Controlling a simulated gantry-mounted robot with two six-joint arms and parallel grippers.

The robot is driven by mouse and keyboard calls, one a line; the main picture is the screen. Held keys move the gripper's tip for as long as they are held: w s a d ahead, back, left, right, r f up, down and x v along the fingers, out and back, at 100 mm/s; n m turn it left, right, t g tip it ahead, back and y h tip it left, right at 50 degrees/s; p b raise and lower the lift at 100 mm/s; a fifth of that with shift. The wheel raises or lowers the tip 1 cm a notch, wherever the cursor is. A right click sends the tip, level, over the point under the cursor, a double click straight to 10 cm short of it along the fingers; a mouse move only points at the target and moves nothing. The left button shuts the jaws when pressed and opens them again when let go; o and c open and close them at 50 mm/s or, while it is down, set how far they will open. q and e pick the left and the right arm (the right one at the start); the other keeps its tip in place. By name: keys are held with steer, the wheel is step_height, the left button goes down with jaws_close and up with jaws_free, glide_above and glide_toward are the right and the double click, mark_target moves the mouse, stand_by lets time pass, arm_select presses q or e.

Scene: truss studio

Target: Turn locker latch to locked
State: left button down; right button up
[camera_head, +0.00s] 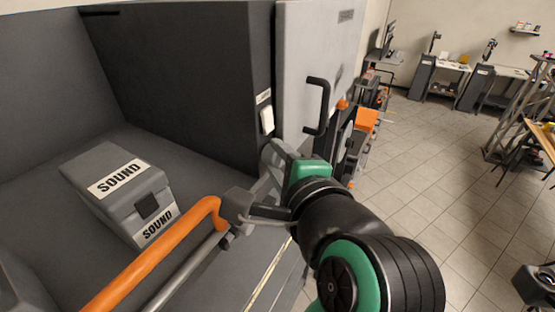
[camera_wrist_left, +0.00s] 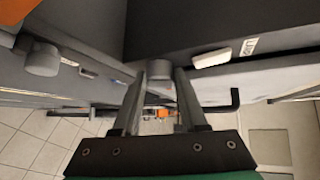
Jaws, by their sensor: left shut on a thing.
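The grey locker (camera_head: 180,70) stands open at the front, with its pale door (camera_head: 312,60) swung out at the right and a black bar handle (camera_head: 318,105) on it. My left gripper (camera_head: 270,158) is at the locker's front edge, below the white catch plate (camera_head: 267,120). In the left wrist view my left gripper (camera_wrist_left: 163,78) is shut on a small grey knob (camera_wrist_left: 160,68), which looks like the latch. The gripper hides the latch in the head view, so its turn angle cannot be told. The white plate (camera_wrist_left: 212,58) shows right of the fingers. My right gripper is not in view.
A grey box marked SOUND (camera_head: 130,190) sits on the grey surface at left. An orange bar (camera_head: 160,255) runs along the front, close to my left gripper. Tiled floor (camera_head: 440,165) is open at right, with workbenches (camera_head: 455,65) beyond.

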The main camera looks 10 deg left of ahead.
arm_select(q)
steer(key=shift+r, duration=0.15)
stand_by(0.4)
steer(key=c, duration=0.6)
jaws_free()
steer(key=shift+o, duration=0.7)
steer(key=shift+f, duration=0.2)
